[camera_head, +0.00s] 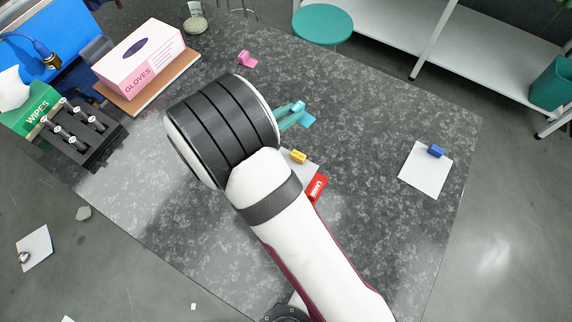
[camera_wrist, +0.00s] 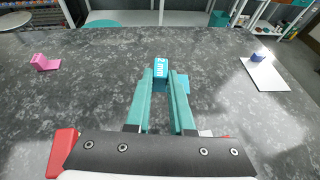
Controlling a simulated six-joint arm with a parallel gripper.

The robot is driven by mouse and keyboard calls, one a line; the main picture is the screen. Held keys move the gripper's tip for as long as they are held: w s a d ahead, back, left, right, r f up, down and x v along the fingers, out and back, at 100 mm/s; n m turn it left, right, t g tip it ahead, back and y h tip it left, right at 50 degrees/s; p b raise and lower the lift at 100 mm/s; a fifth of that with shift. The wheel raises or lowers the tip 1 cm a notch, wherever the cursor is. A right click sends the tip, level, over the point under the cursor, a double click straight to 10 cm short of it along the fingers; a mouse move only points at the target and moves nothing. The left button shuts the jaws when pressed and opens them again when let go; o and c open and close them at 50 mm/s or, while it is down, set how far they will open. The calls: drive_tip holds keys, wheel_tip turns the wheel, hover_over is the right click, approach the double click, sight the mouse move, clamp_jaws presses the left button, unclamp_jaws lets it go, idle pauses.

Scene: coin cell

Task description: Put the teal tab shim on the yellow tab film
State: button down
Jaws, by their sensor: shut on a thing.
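My gripper (camera_head: 297,107) is shut on the tab of the teal tab shim (camera_head: 308,121). In the wrist view, my gripper (camera_wrist: 160,74) has its teal fingertips on either side of the shim's labelled tab (camera_wrist: 160,66), and part of its flat teal sheet (camera_wrist: 183,82) shows right of the fingers. I cannot tell whether the sheet touches the table. The yellow tab film (camera_head: 299,157) lies below the shim in the head view. Its pale sheet is partly hidden by my arm. Its yellow tab is not visible in the wrist view.
A red labelled tab (camera_head: 316,187) is beside the yellow one. A pink tab (camera_head: 247,58) lies at the back; a white sheet with a blue tab (camera_head: 436,151) lies right. The glove box (camera_head: 140,62) and black rack (camera_head: 88,135) stand left. Much of the right tabletop (camera_head: 400,110) is clear.

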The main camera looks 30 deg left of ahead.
drive_tip(key=s+d+r+m+h, duration=0.25)
drive_tip(key=s+d, duration=0.45)
drive_tip(key=d, duration=0.5)
drive_tip(key=shift+g, duration=0.5)
drive_tip(key=s+a+f, duration=0.1)
drive_tip(key=a+f, duration=0.1)
drive_tip(key=a, duration=0.1)
drive_tip(key=s+a+f, duration=0.1)
drive_tip(key=a+f, duration=0.1)
drive_tip(key=a, duration=0.1)
drive_tip(key=s+a+f, duration=0.2)
drive_tip(key=a, duration=0.1)
drive_tip(key=shift+s+a+f, duration=0.1)
drive_tip(key=shift+a+f, duration=0.15)
drive_tip(key=shift+a, duration=0.1)
wheel_tip(320, 180, down, 4)
drive_tip(key=shift+a+f, duration=0.1)
drive_tip(key=shift+a, duration=0.05)
drive_tip(key=shift+f, duration=0.1)
drive_tip(key=c, duration=0.8)
unclamp_jaws()
